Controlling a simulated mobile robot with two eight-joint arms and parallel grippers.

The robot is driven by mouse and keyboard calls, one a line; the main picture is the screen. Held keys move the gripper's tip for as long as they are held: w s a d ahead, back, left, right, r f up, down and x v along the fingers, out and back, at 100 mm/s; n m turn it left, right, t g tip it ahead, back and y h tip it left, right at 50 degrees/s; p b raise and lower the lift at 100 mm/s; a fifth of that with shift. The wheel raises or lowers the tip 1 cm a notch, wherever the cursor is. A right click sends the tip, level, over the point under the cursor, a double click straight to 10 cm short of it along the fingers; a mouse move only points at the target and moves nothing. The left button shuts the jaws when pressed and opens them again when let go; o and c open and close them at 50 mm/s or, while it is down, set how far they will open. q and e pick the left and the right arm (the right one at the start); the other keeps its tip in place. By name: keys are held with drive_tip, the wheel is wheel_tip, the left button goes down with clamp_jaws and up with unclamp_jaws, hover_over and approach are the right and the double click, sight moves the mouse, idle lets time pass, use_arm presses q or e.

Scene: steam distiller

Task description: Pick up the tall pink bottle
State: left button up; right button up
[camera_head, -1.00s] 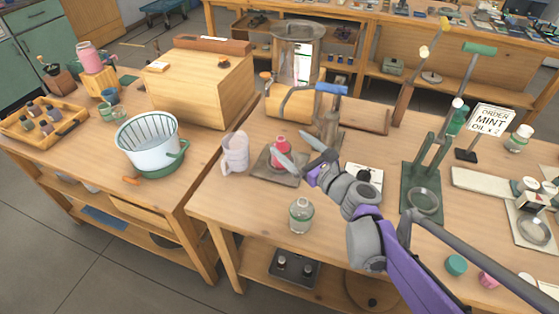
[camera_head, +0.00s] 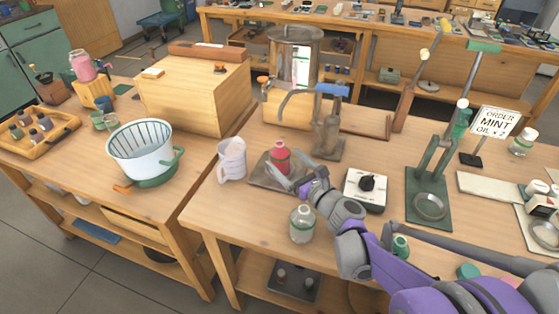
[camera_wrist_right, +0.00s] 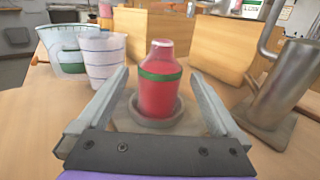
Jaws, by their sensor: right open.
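The tall pink bottle (camera_head: 280,157), reddish pink with a green band, stands upright on a grey square base on the table. In the right wrist view the bottle (camera_wrist_right: 160,96) is centred between the fingers, its foot in a round grey dish. My right gripper (camera_head: 287,169) is open and low at the bottle's near side. In the wrist view the open right gripper (camera_wrist_right: 159,74) has a finger on each side, with visible gaps to the bottle. My left gripper is not in view.
A white measuring jug (camera_head: 232,160) stands left of the bottle. A grey metal stand (camera_head: 327,137) is to its right and behind. A clear bottle (camera_head: 302,224) stands near the front edge, and a white box with a black knob (camera_head: 366,190) is at the right.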

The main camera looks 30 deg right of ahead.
sight(286, 161)
drive_tip(key=w, duration=0.3)
drive_tip(key=shift+w+a, duration=0.2)
drive_tip(key=shift+w, duration=0.1)
clamp_jaws()
